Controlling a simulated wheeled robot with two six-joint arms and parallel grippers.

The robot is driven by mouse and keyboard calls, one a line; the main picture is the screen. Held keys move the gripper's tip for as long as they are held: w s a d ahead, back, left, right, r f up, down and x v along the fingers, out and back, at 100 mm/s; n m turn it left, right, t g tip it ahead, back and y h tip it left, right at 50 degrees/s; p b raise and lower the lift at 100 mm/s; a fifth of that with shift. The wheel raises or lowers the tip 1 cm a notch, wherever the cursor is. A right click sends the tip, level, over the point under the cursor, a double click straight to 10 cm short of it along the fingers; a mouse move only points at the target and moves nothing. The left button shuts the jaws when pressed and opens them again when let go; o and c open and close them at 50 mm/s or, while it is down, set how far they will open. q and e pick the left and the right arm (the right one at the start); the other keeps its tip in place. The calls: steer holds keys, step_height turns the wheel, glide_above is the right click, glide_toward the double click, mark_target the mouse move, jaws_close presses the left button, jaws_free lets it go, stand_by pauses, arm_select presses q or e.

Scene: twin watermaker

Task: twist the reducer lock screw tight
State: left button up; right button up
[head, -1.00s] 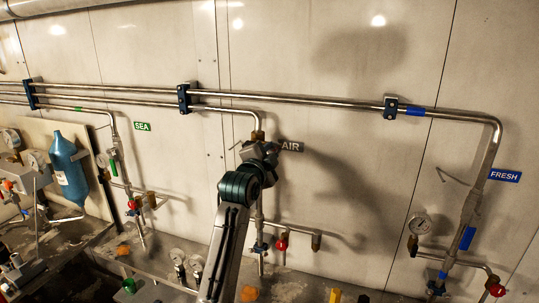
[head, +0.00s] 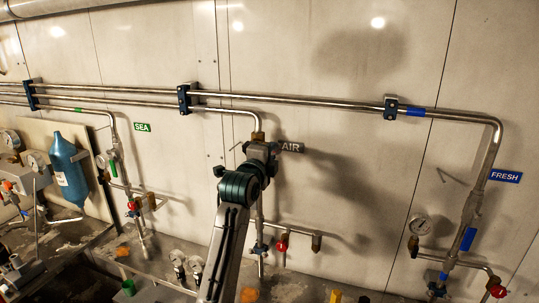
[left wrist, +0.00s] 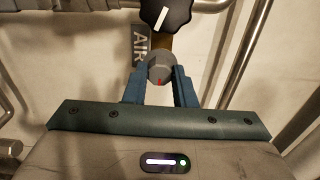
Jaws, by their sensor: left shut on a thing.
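My left gripper (head: 262,150) is at the AIR line in the head view, in front of the pipe. In the left wrist view its two blue fingers (left wrist: 159,76) are shut on a small grey knob with a red mark (left wrist: 159,68), which looks like the reducer lock screw. A larger black knob with a white pointer line (left wrist: 165,14) sits just above it, cut by the picture's top edge. In the head view my gripper hides the screw and most of the reducer. My right gripper is not in view.
The AIR label (head: 291,147) is right beside my gripper. Below are a red-handled valve (head: 282,245) and a side pipe (head: 290,229). The FRESH line with its gauge (head: 420,224) stands at the right, the SEA line (head: 118,150) at the left. Bare wall lies between.

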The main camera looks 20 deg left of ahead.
arm_select(q)
steer(key=shift+f, duration=0.15)
steer(key=o, duration=1)
steer(key=s+b, duration=0.5)
steer(key=s, duration=0.5)
steer(key=shift+s+a, duration=0.15)
steer(key=shift+s, duration=0.25)
